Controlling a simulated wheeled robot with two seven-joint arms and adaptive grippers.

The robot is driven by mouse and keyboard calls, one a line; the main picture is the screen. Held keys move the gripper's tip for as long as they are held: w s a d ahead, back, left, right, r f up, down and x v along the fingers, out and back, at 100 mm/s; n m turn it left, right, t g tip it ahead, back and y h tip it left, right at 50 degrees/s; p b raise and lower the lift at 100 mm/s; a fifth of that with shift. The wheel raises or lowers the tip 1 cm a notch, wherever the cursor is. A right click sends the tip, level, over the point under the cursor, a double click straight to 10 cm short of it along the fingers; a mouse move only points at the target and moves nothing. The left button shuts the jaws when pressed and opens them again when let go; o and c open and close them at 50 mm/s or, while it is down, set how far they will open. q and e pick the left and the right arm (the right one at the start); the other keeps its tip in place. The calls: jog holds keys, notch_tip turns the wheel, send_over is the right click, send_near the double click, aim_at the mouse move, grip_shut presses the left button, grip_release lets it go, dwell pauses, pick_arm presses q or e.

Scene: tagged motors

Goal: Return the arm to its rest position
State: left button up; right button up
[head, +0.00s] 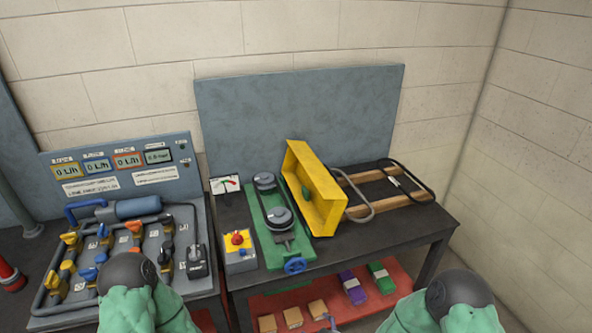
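Both of my arms show only as green links with dark joint caps along the bottom edge, one at the left and one at the right. Neither gripper can be made out. A motor rig with a green base (270,242) and two grey pulleys (278,217) joined by a belt stands on the dark table (400,228). A yellow guard (318,190) stands tilted up beside the pulleys, to their right, with its hollow side showing. A blue handwheel (295,266) sits at the rig's front end.
A control box (240,258) with a red knob and a gauge (225,185) are left of the rig. A wooden frame with metal handles (385,183) lies right. A valve bench (120,258) stands left. The red lower shelf (330,297) holds wooden blocks, a purple box (353,288) and a green box (381,278).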

jog(key=s+f+m+g, duration=0.1)
jog(key=s+f+g, duration=0.2)
jog(key=s, duration=0.3)
jog(key=s+d+f+m+g, duration=0.1)
jog(key=s+f+m+g, duration=0.1)
jog(key=s, duration=0.4)
jog(key=s+d+f+m+g, duration=0.1)
jog(key=s+f+m+g, duration=0.1)
jog(key=s+f+g, duration=0.2)
jog(key=s, duration=0.3)
jog(key=shift+d+f+g, duration=0.2)
jog(key=shift+f+g, duration=0.1)
